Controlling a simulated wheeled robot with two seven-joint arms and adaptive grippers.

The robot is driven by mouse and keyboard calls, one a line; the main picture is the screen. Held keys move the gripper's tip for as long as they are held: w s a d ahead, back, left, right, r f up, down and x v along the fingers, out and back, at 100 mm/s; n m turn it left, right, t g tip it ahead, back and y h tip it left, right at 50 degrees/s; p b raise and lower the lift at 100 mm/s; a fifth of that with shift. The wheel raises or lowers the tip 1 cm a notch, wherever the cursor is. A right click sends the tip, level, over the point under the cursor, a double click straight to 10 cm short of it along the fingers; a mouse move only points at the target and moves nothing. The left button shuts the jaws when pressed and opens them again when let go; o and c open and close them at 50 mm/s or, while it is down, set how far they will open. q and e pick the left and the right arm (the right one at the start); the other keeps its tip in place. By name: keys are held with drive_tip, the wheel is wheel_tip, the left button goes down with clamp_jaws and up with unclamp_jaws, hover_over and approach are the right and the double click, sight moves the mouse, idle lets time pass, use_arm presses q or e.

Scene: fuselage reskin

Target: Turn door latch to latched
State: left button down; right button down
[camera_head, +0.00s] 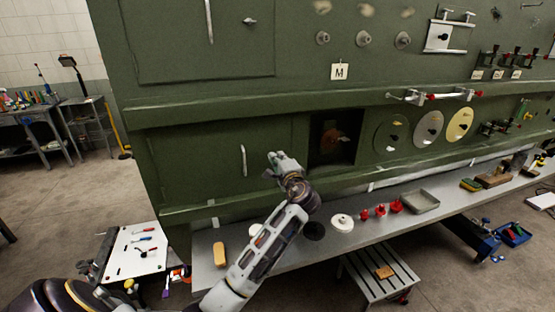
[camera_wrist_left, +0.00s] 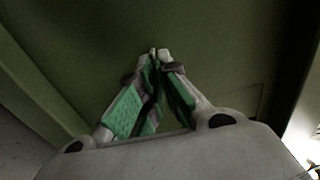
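A lower green door (camera_head: 205,165) with a light vertical handle (camera_head: 243,160) is set in the green fuselage wall. My left gripper (camera_head: 277,160) is in front of its right edge, just right of the handle. I see no latch on this door; the gripper may hide one. In the left wrist view the fingertips of my left gripper (camera_wrist_left: 159,53) meet against a green surface. My right gripper is not in view.
A dark square opening (camera_head: 335,137) lies just right of the left gripper. A grey shelf (camera_head: 275,262) below holds a white disc (camera_head: 342,221), red knobs (camera_head: 381,209) and a tray (camera_head: 416,201). A slatted step stool (camera_head: 375,285) stands in front.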

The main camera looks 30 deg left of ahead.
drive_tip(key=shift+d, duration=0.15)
use_arm(q)
drive_tip(key=c, duration=1.7)
unclamp_jaws()
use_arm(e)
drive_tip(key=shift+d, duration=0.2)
use_arm(q)
drive_tip(key=shift+o, duration=0.2)
drive_tip(key=v, duration=1.2)
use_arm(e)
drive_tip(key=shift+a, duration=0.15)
use_arm(q)
drive_tip(key=shift+f, duration=0.1)
